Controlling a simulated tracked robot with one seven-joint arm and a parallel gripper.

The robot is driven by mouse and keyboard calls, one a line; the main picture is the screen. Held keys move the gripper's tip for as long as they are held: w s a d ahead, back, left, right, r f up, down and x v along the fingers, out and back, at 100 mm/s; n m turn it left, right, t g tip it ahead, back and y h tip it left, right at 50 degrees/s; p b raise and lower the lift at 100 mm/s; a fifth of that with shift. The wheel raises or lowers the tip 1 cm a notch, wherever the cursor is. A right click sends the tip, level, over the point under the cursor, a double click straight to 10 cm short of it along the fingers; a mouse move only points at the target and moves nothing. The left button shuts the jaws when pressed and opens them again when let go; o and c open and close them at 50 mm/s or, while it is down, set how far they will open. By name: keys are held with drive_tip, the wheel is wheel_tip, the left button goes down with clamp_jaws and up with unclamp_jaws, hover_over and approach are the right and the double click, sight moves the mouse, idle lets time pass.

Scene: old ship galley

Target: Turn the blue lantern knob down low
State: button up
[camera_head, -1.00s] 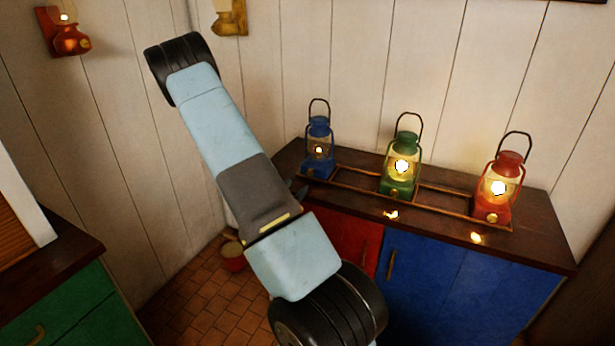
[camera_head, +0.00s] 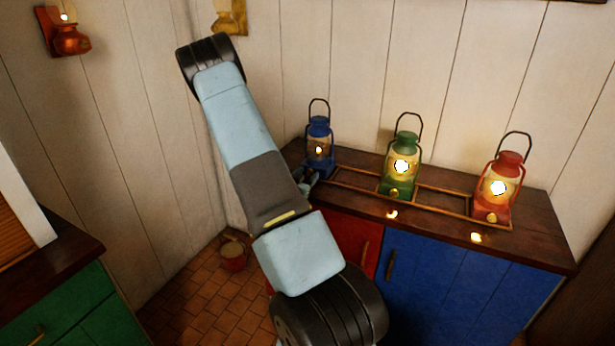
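The blue lantern (camera_head: 319,142) stands upright at the left end of the wooden counter, its handle up. Its flame glows small and dimmer than the flames of the other two lanterns. Its knob cannot be made out; my arm and gripper are in front of its lower part. My gripper (camera_head: 311,179) shows only as a small grey piece beside my forearm, at the lower left of the blue lantern's base. It looks very close to the base, but I cannot tell whether it touches. Whether its fingers are open or shut is hidden.
A green lantern (camera_head: 401,172) and a red lantern (camera_head: 496,190), both brightly lit, stand to the right within a low wooden rail (camera_head: 440,208). Blue cupboard doors (camera_head: 440,280) are below.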

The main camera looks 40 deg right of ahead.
clamp_jaws()
drive_tip(key=shift+n, duration=0.8)
drive_tip(key=shift+o, duration=0.2)
unclamp_jaws()
drive_tip(key=shift+a, duration=0.15)
drive_tip(key=v, duration=1.3)
drive_tip(key=shift+a, duration=0.3)
drive_tip(key=shift+f, duration=0.15)
